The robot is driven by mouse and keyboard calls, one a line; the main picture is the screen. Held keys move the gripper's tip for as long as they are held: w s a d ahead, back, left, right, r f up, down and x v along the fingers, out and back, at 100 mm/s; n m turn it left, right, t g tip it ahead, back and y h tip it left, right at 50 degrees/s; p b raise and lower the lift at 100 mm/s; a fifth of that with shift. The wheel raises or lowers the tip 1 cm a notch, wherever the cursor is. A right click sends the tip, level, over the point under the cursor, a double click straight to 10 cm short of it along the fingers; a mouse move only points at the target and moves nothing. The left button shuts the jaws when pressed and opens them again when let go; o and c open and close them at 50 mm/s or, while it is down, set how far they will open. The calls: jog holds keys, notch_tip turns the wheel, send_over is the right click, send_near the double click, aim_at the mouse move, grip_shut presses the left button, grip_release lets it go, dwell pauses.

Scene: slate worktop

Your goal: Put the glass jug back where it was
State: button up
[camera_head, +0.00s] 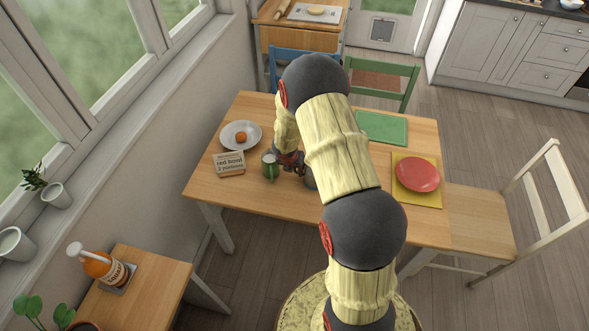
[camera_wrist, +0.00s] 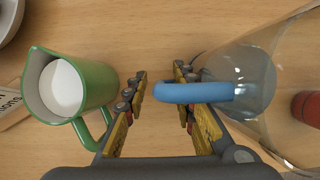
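The glass jug (camera_wrist: 262,75) is clear with a blue handle (camera_wrist: 205,92) and stands on the wooden table at the right of the wrist view. In the head view my arm hides most of it; only a greyish sliver (camera_head: 310,181) shows. My gripper (camera_wrist: 160,80) is open, its fingers on either side of the handle's outer part, with the right finger reaching inside the loop. Gaps show beside the handle, and I cannot tell whether either finger touches it. The gripper also shows in the head view (camera_head: 292,168), low over the table.
A green jug (camera_wrist: 95,85) with white contents stands close left of my gripper. A card reading "red bowl 2 portions" (camera_head: 229,163) and a plate (camera_head: 253,131) lie further left. A red dish (camera_head: 416,174) sits on a yellow mat (camera_head: 430,199) at right; a green mat (camera_head: 382,127) lies behind.

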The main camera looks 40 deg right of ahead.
jog(key=shift+a+r+p, duration=0.1)
jog(key=shift+r+p, duration=0.2)
jog(key=shift+r, duration=0.2)
jog(key=p+v, duration=0.4)
jog(key=v, duration=0.7)
jog(key=w+a+r+n+t+y, duration=0.1)
jog(key=w+a+r+n+t, duration=0.1)
jog(key=w+a+r+n, duration=0.3)
jog(key=w+r+n+t, duration=0.1)
jog(key=r+n+t, duration=0.15)
jog(key=r, duration=0.45)
jog(key=s+a+r+n+t+y, duration=0.15)
jog(key=a+r+n+y, duration=0.25)
jog(key=a+r+n, duration=1.1)
jog(key=s+a+r+n+g+y, duration=0.1)
jog(key=s+a+r+n, duration=0.25)
jog(key=s+n, duration=0.25)
jog(key=s+a+r+n+y, duration=0.1)
jog(key=s+a+r+n, duration=0.3)
jog(key=s, duration=0.3)
jog(key=s+d+n+g+h, duration=0.1)
jog(key=s+d+n, duration=0.1)
jog(key=s+n, duration=0.4)
jog(key=s+d+n+g+h, duration=0.1)
jog(key=s+d+n+h, duration=0.1)
jog(key=s+n, duration=0.5)
jog(key=s+d, duration=0.1)
jog(key=s, duration=0.2)
jog(key=shift+s+d, duration=0.2)
jog(key=shift+s, duration=0.15)
